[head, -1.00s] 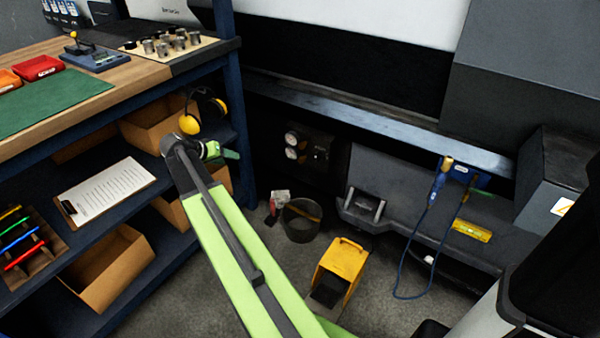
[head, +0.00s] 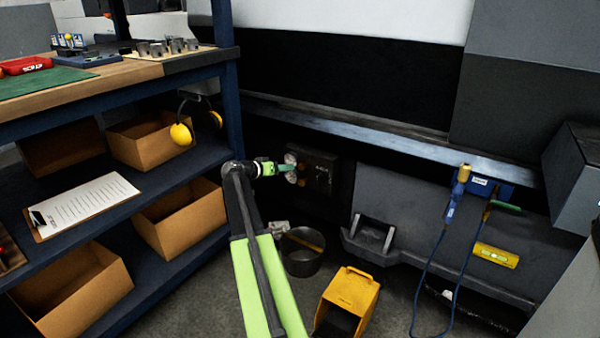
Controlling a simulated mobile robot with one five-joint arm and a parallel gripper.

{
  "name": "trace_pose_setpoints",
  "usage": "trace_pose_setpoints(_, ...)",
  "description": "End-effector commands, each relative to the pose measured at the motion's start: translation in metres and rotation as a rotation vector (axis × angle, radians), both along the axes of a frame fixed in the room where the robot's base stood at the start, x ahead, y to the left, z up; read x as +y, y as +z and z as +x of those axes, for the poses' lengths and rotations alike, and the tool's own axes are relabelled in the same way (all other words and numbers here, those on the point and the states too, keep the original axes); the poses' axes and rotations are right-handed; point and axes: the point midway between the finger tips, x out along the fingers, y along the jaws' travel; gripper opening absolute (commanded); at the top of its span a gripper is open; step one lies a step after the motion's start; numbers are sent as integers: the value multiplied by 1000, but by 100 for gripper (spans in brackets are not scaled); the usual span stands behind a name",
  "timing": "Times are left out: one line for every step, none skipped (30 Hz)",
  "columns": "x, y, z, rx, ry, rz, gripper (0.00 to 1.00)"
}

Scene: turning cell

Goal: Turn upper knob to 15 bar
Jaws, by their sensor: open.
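The dark control panel (head: 320,172) is on the machine's lower front, right of the shelf rack. Two small round pale gauges sit one above the other at its left side; the upper gauge (head: 290,158) shows just above my gripper, and the lower gauge (head: 291,178) just below it. A small brownish spot by the lower gauge may be a knob. The upper knob is not clear, and the dial readings are too small to read. My gripper (head: 286,167), with green fingers, is open and points right at the gauges. Whether it touches anything cannot be told.
A blue rack post (head: 236,110) stands just left of my gripper. Yellow ear muffs (head: 181,134) hang beside it. A dark round bin (head: 302,252) and a yellow box (head: 347,302) stand on the floor below. A blue cable (head: 426,270) hangs at right.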

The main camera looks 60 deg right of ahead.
Motion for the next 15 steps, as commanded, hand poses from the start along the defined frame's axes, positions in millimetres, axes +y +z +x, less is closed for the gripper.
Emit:
trace_pose_setpoints(-15, -10, -1, 0, -3, 1, 50)
trace_pose_setpoints(-22, -13, -2, 0, -4, 1, 50)
trace_pose_setpoints(-31, -17, -3, 0, -2, 1, 50)
trace_pose_setpoints(-38, -19, -5, 0, -2, 1, 50)
trace_pose_setpoints(-45, -22, -6, 0, -3, 1, 50)
trace_pose_setpoints(-54, -25, -8, 0, -3, 1, 50)
trace_pose_setpoints(-60, -27, -8, -1, -2, 1, 50)
trace_pose_setpoints(-66, -30, -10, -1, -2, 1, 50)
trace_pose_setpoints(-74, -32, -11, -1, -2, 1, 50)
trace_pose_setpoints(-79, -34, -12, 0, -3, 1, 50)
trace_pose_setpoints(-83, -35, -13, 0, -2, 1, 50)
trace_pose_setpoints(-88, -37, -13, 0, -1, 1, 50)
trace_pose_setpoints(-91, -37, -14, 0, -1, 1, 50)
trace_pose_setpoints(-94, -38, -15, 1, -1, 1, 50)
trace_pose_setpoints(-97, -39, -16, 1, -1, 1, 50)
